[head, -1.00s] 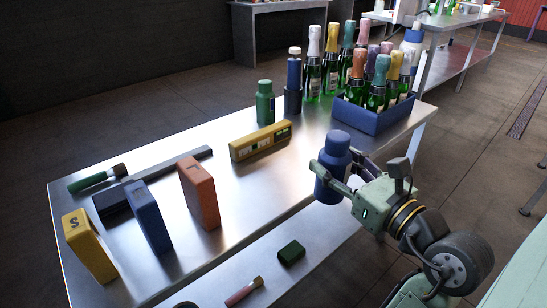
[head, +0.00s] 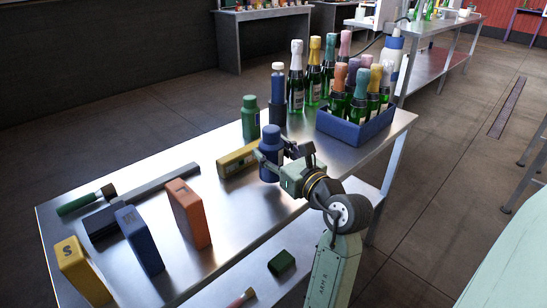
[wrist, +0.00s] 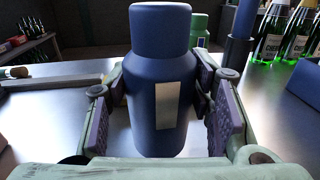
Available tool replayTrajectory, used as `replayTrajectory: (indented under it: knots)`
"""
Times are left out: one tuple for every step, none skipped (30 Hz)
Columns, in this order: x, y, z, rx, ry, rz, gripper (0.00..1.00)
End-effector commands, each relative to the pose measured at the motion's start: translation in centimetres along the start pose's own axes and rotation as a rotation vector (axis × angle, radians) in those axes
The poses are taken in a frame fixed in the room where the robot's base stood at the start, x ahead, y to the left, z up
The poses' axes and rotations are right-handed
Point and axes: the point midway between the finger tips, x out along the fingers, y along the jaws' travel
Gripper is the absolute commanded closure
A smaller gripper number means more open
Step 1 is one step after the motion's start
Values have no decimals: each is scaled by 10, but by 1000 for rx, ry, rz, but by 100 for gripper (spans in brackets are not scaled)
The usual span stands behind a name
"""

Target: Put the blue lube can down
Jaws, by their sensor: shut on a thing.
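The blue lube can (head: 270,152) is upright between the fingers of my gripper (head: 271,157), over the right part of the steel table (head: 330,168). In the wrist view the can (wrist: 160,85) fills the middle, with a pale label facing me and a finger pad at each side. My gripper (wrist: 160,110) is shut on its body. I cannot tell whether the can's base touches the table. A green can (head: 250,118) stands behind it.
A yellow level-like block (head: 238,160) lies just left of the can. A blue crate (head: 345,131) of foil-topped bottles stands to the right. A dark holder with a blue-bodied bottle (head: 278,88) stands behind. Orange, blue and yellow blocks stand at front left.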

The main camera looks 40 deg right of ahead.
Motion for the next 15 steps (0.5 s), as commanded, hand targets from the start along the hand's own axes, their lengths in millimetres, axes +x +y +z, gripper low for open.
replayTrajectory:
  knots:
    - [-2, -2, -11, 8, 3, -5, 83]
    - [-2, -2, -14, 8, 2, -5, 83]
    - [-2, -2, -19, 6, 1, -5, 83]
    - [-2, -2, -21, 6, 1, -5, 83]
    - [-2, -2, -23, 4, 1, -5, 83]
    - [-2, -2, -25, 3, 1, -5, 83]
    - [-2, -2, -25, 2, 0, -4, 83]
    - [-2, -2, -25, 2, 0, -4, 83]
    - [-2, -2, -25, 1, 0, -4, 83]
    - [-2, -2, -25, 1, 0, -4, 83]
    - [-2, -2, -25, 1, 0, -4, 83]
    - [-2, -2, -25, 2, 0, -4, 83]
    - [-2, -2, -25, 2, 0, -4, 83]
    - [-2, -2, -26, 2, 0, -4, 83]
    - [-2, -1, -27, 2, 0, -4, 83]
